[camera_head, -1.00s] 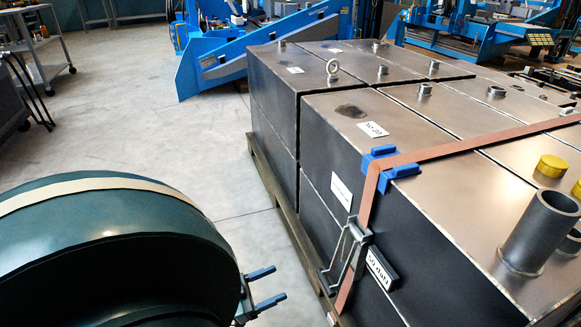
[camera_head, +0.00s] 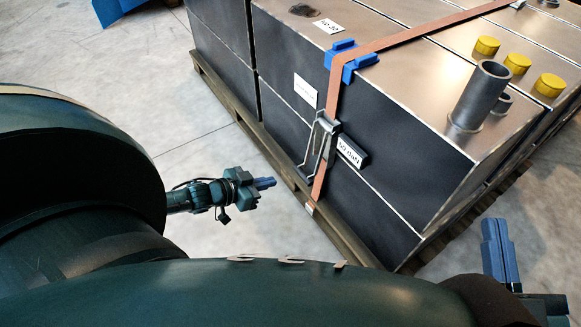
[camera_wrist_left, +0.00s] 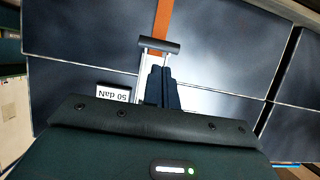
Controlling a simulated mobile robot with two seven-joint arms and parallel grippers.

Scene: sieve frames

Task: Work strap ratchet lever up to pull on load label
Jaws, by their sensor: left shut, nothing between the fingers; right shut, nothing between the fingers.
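The strap ratchet (camera_head: 326,142) hangs on the dark side of the load, on an orange strap (camera_head: 335,92). Its wire-like lever (camera_head: 307,155) lies along the side with its lower end pointing down. A white load label reading 50 daN (camera_head: 350,152) is just right of the ratchet. My left gripper (camera_head: 268,183) is shut and empty, left of the lever and apart from it in the head view. My right gripper (camera_head: 494,238) is shut and empty at lower right.
The load of dark metal boxes (camera_head: 420,170) stands on a wooden pallet (camera_head: 330,228). A blue corner protector (camera_head: 350,62) sits under the strap at the top edge. A grey pipe (camera_head: 480,95) and yellow caps (camera_head: 518,63) rise from the top.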

